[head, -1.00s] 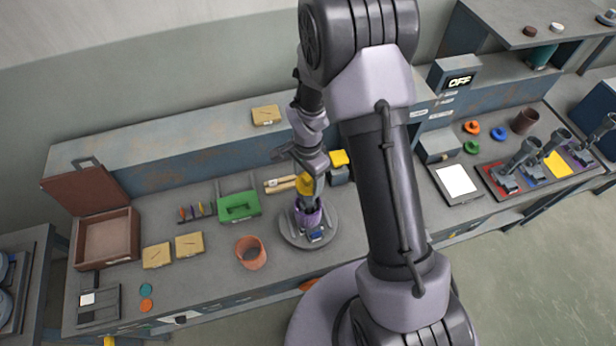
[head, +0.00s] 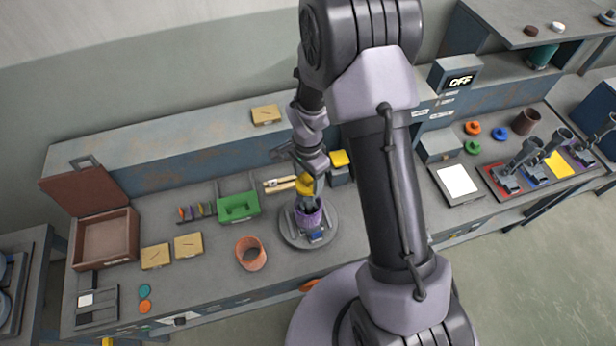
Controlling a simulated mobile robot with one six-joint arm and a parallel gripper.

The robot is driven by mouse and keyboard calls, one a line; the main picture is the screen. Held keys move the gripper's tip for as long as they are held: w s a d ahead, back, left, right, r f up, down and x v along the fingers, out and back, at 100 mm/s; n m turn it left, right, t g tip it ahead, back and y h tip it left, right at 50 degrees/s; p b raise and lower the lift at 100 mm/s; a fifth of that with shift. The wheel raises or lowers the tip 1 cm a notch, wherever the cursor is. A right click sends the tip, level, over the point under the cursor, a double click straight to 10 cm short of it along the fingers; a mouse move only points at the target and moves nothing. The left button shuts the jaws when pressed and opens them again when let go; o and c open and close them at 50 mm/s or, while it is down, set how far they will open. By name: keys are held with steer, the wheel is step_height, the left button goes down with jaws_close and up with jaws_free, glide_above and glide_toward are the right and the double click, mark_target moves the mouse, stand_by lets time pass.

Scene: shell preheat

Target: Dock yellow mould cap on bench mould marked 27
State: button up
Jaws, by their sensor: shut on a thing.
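My gripper (head: 304,174) points down over the bench and is shut on the yellow mould cap (head: 304,187). The cap is right above a dark, upright mould (head: 311,204) with a purple ring around it. This mould stands on a round grey plate (head: 292,238) with a small blue part at its front. I cannot tell whether the cap touches the mould's top. No number 27 can be read on it from here.
A terracotta cup (head: 251,254) and a green carrier (head: 238,207) stand left of the plate. A yellow-topped block (head: 340,159) and light wooden rods (head: 280,184) are close behind the gripper. Several tilted moulds (head: 522,155) stand on coloured pads at right.

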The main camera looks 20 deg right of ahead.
mark_target(308, 177)
steer(key=shift+f+b, duration=0.45)
steer(key=shift+f, duration=0.05)
steer(key=o, duration=1.1)
steer(key=shift+r+p, duration=3.25)
steer(key=shift+r, duration=2.35)
